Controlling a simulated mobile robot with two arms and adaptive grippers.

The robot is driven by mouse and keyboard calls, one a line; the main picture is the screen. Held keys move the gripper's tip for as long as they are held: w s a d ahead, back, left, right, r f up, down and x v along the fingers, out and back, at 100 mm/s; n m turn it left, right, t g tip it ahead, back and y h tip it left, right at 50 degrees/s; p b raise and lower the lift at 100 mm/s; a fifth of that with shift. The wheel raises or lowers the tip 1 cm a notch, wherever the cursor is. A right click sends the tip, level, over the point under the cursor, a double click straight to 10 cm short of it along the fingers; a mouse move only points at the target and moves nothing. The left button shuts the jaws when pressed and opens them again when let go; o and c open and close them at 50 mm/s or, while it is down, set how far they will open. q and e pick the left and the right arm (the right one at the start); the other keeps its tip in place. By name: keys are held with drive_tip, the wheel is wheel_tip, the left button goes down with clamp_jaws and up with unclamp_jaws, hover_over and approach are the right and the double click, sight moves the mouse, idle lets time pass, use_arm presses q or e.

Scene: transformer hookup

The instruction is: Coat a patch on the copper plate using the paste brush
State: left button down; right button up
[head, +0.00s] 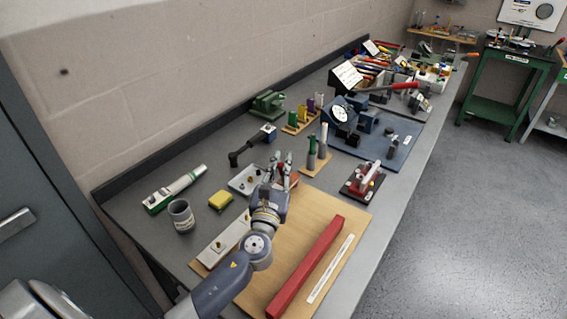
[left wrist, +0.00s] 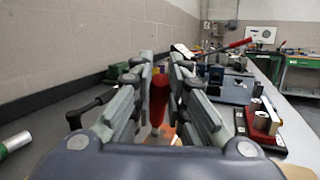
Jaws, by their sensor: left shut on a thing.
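My left gripper (head: 279,168) reaches out over the far end of the tan board, fingers pointing away from me. Its fingers are shut on a red handle (left wrist: 158,97), seen upright between them in the left wrist view; I take it to be the paste brush. Its bristle end is hidden or too small to tell. A small orange-brown patch (left wrist: 167,131) shows below the handle, but I cannot tell whether it is the copper plate. My right gripper is not in view.
The tan board (head: 345,209) holds a long red bar (head: 308,265) and a white strip (head: 330,268). A grey cup (head: 181,216), a yellow block (head: 220,200) and a white tray (head: 243,181) stand to the left.

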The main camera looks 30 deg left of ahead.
use_arm(q)
drive_tip(key=shift+w, duration=0.15)
drive_tip(key=shift+w+d, duration=0.1)
drive_tip(key=shift+w, duration=0.6)
drive_tip(key=shift+r+p, duration=2.05)
drive_tip(key=shift+f, duration=0.1)
drive_tip(key=shift+s+d+f+b, duration=0.15)
drive_tip(key=shift+d+f+b, duration=0.2)
drive_tip(key=shift+f+b, duration=0.35)
drive_tip(key=shift+s+d+f+b, duration=0.1)
drive_tip(key=shift+d+f+b, duration=0.25)
drive_tip(key=shift+f+b, duration=0.35)
drive_tip(key=shift+f+b, duration=0.3)
drive_tip(key=shift+f, duration=0.25)
